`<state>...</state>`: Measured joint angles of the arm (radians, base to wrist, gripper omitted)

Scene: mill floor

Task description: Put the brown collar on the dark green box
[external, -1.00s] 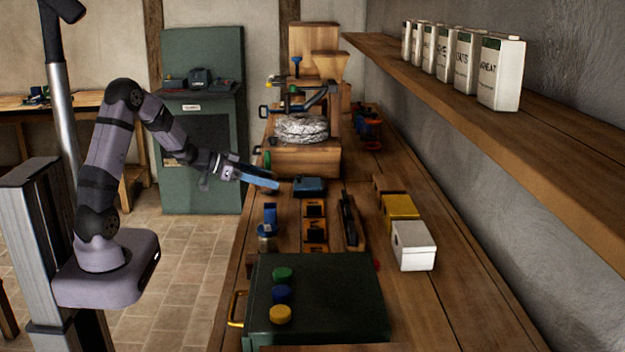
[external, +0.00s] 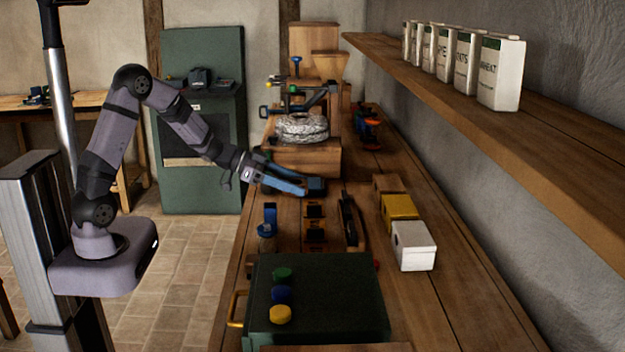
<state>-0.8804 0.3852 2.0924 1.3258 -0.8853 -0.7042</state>
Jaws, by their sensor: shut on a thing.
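A dark green box (external: 345,290) lies at the near end of the bench, with a green, a blue and a yellow round piece on its top. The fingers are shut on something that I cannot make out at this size. I cannot pick out the brown collar; the fingers may hide it.
Yellow (external: 400,208) and white (external: 413,247) boxes stand right. A shelf (external: 470,110) with canisters overhangs the bench's right side.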

